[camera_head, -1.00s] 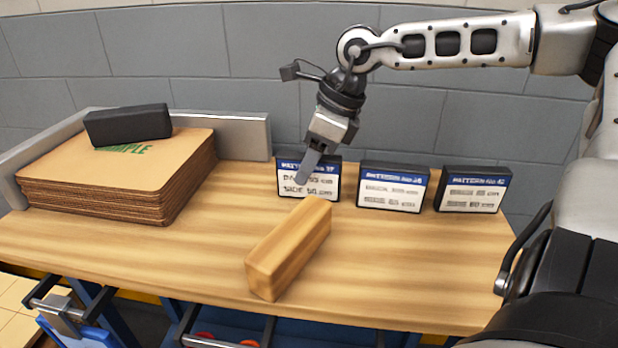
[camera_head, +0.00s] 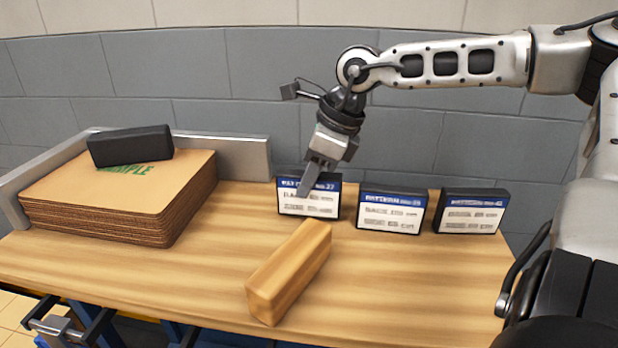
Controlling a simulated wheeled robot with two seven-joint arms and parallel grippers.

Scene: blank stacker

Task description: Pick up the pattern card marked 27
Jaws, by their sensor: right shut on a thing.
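The pattern card marked 27 (camera_head: 322,200) is a dark-framed block with a blue header and white face, the leftmost of three cards on the wooden table. My right gripper (camera_head: 304,189) reaches down onto its upper left part and is shut on it. One finger covers part of the card's face; the other finger is hidden. The card is upright, and I cannot tell whether it is clear of the table. My left gripper is not in view.
Two similar cards stand to the right, a middle one (camera_head: 390,213) and one marked 42 (camera_head: 469,212). A wooden block (camera_head: 290,272) lies in front. A stack of brown sheets (camera_head: 110,205) with a black bar (camera_head: 130,146) on top stands left, against a metal fence (camera_head: 243,158).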

